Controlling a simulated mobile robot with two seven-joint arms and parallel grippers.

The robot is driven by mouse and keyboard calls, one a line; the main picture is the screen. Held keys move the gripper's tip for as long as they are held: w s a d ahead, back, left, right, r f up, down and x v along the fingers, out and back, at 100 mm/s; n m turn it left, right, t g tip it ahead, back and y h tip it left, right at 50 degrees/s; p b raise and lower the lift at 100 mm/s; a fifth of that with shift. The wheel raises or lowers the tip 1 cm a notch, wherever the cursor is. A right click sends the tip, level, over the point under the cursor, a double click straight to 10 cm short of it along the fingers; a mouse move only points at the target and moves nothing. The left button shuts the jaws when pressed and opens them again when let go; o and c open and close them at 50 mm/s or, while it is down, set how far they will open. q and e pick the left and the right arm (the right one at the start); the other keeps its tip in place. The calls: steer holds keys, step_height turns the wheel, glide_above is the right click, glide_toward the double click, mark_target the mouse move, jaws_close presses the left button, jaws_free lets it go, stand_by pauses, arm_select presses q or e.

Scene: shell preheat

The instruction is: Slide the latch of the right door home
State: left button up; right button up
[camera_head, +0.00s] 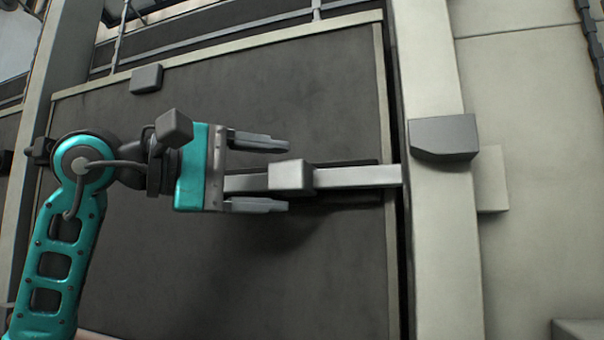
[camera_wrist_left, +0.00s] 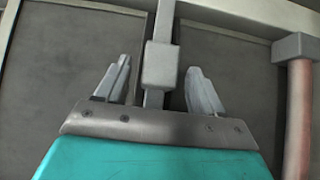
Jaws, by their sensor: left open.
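The right door (camera_head: 330,270) is a dark grey panel with a pale frame, and it looks shut against the pale post (camera_head: 440,230). Its latch is a light grey bar (camera_head: 355,177) with a block-shaped knob (camera_head: 291,176). The bar's right end reaches the edge of the post; I cannot tell whether it enters the post. In the left wrist view the knob (camera_wrist_left: 160,65) sits between the open fingertips (camera_wrist_left: 160,80), with gaps both sides.
A grey block (camera_head: 445,138) is fixed on the post. A smaller grey block (camera_head: 146,79) is at the door's upper left. A pinkish pipe with a grey cap (camera_wrist_left: 297,110) stands at the right in the left wrist view. The lower door face is clear.

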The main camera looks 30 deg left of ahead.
mark_target(310, 179)
arm_select(q)
steer(key=shift+x, duration=2.55)
